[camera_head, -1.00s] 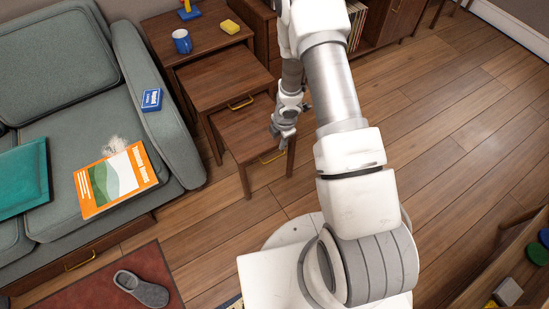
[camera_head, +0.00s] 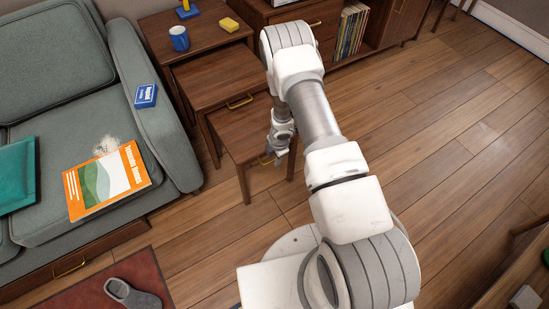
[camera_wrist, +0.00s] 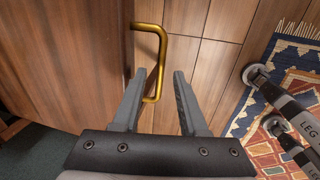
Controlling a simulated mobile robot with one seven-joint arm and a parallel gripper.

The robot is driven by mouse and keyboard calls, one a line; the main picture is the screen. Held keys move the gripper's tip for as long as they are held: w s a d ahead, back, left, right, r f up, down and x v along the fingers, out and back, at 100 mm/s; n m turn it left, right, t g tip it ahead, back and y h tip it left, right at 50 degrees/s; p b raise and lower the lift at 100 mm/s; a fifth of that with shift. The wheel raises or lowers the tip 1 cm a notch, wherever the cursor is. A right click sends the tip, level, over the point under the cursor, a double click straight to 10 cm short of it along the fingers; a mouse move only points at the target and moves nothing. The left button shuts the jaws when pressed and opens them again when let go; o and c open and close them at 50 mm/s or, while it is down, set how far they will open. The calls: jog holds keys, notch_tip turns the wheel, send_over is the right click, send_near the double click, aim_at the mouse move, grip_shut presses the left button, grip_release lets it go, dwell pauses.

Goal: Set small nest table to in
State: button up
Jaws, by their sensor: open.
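The nest of wooden tables stands beside the sofa, stepped out in three sizes. The small nest table (camera_head: 234,136) is the lowest and sticks out in front of the middle table (camera_head: 208,80). It has a brass handle (camera_head: 266,160) on its front. In the wrist view the handle (camera_wrist: 152,70) stands out from the wood front (camera_wrist: 75,65). My gripper (camera_head: 276,155) is at the small table's front. In the wrist view my gripper (camera_wrist: 155,92) is open, with the lower part of the handle between its fingers, nearer the left one. I cannot tell whether they touch.
The sofa (camera_head: 90,110) stands left of the tables. A cabinet with records (camera_head: 350,32) is behind my arm.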

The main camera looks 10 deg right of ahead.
grip_shut()
dwell(1.4)
